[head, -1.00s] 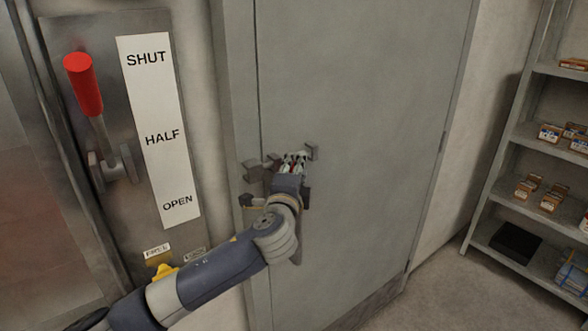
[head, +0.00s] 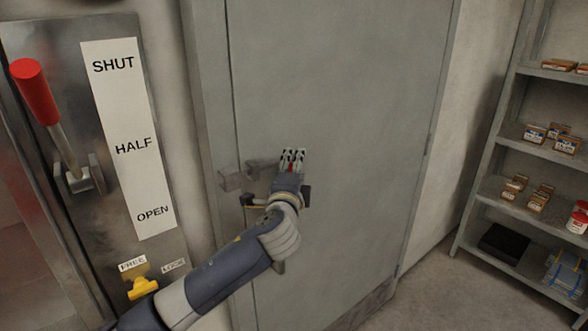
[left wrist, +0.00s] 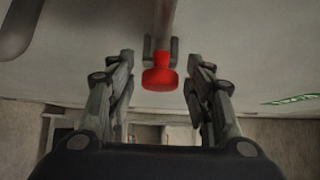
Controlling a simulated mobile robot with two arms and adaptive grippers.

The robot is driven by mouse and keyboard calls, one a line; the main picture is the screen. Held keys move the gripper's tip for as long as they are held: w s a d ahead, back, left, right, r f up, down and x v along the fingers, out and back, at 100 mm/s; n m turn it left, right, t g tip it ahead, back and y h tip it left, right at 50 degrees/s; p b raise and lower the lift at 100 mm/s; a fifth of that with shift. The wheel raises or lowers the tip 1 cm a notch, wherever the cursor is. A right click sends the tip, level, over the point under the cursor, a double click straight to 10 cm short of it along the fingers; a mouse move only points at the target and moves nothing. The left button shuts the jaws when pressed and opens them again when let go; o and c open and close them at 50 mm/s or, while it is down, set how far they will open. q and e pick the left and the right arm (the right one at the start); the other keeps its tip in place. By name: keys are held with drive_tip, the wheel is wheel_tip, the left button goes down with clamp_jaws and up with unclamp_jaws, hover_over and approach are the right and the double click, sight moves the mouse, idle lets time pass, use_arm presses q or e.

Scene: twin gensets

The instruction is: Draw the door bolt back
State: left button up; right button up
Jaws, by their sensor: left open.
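The door bolt's red knob (left wrist: 160,79) sits at the end of a grey rod in the left wrist view, centred between and just beyond my open left fingers (left wrist: 160,85). A gap shows on both sides of it. In the head view my left gripper (head: 293,160) is in front of the grey door (head: 340,80), at the right end of the bolt brackets (head: 262,166), with a bit of red between its fingers. The gripper hides most of the bolt. My right gripper is not in view.
A steel panel with a red-handled lever (head: 36,92) and a SHUT/HALF/OPEN label (head: 130,140) stands left of the door. A yellow catch (head: 142,288) is below it. A shelf rack (head: 505,130) with small boxes stands at right. The floor before it is clear.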

use_arm(q)
drive_tip(key=shift+s+a, duration=0.15)
drive_tip(key=shift+s, duration=0.1)
drive_tip(key=s+a, duration=0.1)
drive_tip(key=s, duration=1)
drive_tip(key=shift+s+a, duration=0.2)
drive_tip(key=shift+a, duration=0.05)
drive_tip(key=shift+f, duration=0.1)
